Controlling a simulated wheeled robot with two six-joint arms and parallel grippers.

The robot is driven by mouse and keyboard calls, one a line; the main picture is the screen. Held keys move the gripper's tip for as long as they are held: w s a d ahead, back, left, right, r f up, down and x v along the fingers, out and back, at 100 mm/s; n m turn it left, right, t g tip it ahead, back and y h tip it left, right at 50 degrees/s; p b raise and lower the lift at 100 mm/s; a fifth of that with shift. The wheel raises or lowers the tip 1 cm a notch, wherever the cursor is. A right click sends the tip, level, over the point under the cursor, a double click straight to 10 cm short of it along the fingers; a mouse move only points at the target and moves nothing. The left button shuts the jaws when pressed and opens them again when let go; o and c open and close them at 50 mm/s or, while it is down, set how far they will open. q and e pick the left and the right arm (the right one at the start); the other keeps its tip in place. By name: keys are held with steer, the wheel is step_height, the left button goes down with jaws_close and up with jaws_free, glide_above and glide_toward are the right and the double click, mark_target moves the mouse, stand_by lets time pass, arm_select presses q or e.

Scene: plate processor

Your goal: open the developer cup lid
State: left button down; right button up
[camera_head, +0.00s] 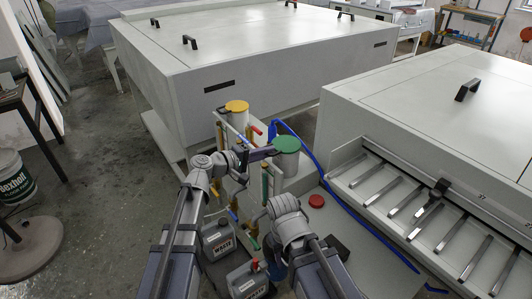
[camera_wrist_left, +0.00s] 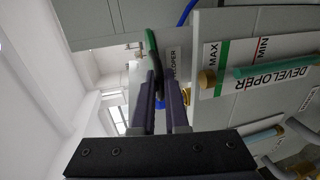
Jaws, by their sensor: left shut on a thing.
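The developer cup has a round green lid (camera_head: 286,145), which lies flat over the cup. My left gripper (camera_head: 266,153) comes to the lid from the left. In the left wrist view, my left gripper's two fingers (camera_wrist_left: 160,88) are close together around the lid's dark handle (camera_wrist_left: 157,72). The fingers partly hide the handle. My right arm shows at the lower middle, but its fingertips cannot be made out.
A cup with a yellow lid (camera_head: 237,106) stands behind and left. A red cap (camera_head: 317,201) sits on the grey surface at right. A blue hose (camera_head: 345,204) runs past it. Waste containers (camera_head: 221,244) stand below. The large processor (camera_head: 440,120) fills the right side.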

arm_select(q)
steer(key=shift+r, duration=0.1)
stand_by(0.7)
steer(key=w+d+r+g+y+p, duration=0.6)
steer(key=r+y+p, duration=0.5)
steer(key=p, duration=1.9)
steer(key=shift+w+d+r+g, duration=0.15)
steer(key=shift+d+r+g, duration=0.85)
steer(key=shift+d, duration=0.4)
steer(key=shift+d+f, duration=0.1)
steer(key=c, duration=0.9)
jaws_free()
